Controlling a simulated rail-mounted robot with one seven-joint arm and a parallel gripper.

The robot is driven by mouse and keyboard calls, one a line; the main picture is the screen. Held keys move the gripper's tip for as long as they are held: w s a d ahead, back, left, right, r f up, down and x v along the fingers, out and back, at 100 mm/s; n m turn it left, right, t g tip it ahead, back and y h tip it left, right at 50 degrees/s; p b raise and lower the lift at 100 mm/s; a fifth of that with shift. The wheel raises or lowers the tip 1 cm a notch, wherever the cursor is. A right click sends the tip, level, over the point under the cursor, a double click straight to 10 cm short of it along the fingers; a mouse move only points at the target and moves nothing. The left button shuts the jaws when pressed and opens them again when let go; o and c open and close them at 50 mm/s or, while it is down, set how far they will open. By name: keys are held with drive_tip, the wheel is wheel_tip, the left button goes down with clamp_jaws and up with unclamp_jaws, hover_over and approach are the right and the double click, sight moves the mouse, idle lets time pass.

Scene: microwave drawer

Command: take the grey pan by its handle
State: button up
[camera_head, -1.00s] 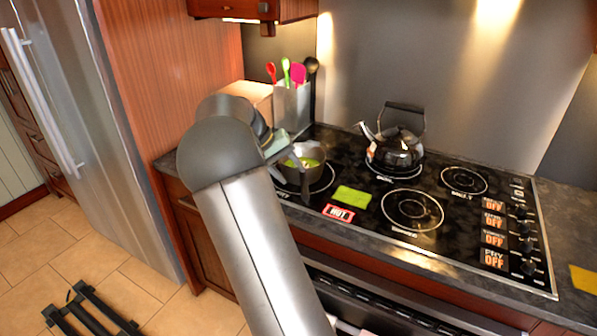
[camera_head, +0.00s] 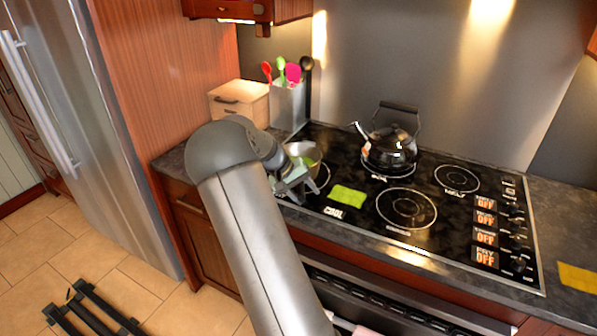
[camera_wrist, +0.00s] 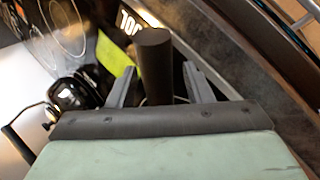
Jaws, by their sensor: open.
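The grey pan (camera_head: 303,151) sits on the left front burner, with something green in it. My gripper (camera_head: 294,187) is at the near side of the pan, low over the stove's front-left edge, and partly hides it. In the wrist view, a dark round handle (camera_wrist: 155,62) stands up between the two open fingers of my gripper (camera_wrist: 161,84), with a gap visible to each finger. It looks like the pan's handle; the pan's bowl is hidden there.
A black kettle (camera_head: 390,148) stands on the back burner. A green square (camera_head: 347,196) lies on the stovetop right of the pan. A utensil holder (camera_head: 288,105) and a wooden box (camera_head: 239,102) stand behind my arm. The right front burner (camera_head: 406,208) is bare.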

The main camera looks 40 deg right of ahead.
clamp_jaws()
drive_tip(key=shift+r, duration=0.1)
drive_tip(key=shift+w, duration=0.1)
